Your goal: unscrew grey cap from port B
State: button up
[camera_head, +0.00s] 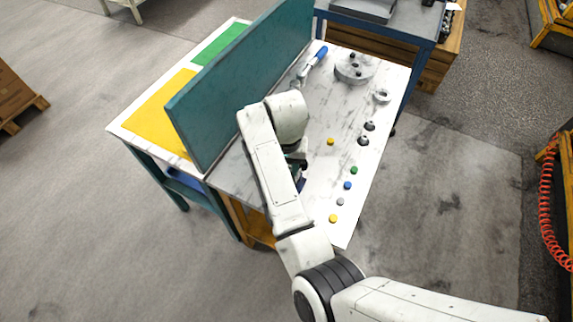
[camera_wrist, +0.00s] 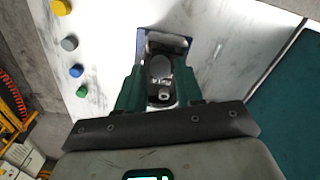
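My gripper (camera_wrist: 162,72) points down at the table in the wrist view, its two teal-sided fingers apart. Between them is a metallic body, likely the hydraulic motor (camera_wrist: 165,95), with a round grey piece (camera_wrist: 160,67) on it that looks like the grey cap. I see no clear contact between fingers and grey piece.
On the white tabletop (camera_head: 318,205) lie loose yellow (camera_head: 333,218), grey (camera_head: 340,201), blue (camera_head: 347,185) and green (camera_head: 354,170) caps. Dark fittings (camera_head: 363,140), a ring (camera_head: 382,95), a disc (camera_head: 355,68) and a blue-handled tool (camera_head: 313,62) lie further back. A teal panel (camera_head: 240,85) stands at left.

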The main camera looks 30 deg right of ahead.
jog(key=m, duration=0.6)
dwell(0.6)
grip_shut()
dwell(0.4)
jog(key=n, duration=0.4)
jog(key=shift+n, duration=0.9)
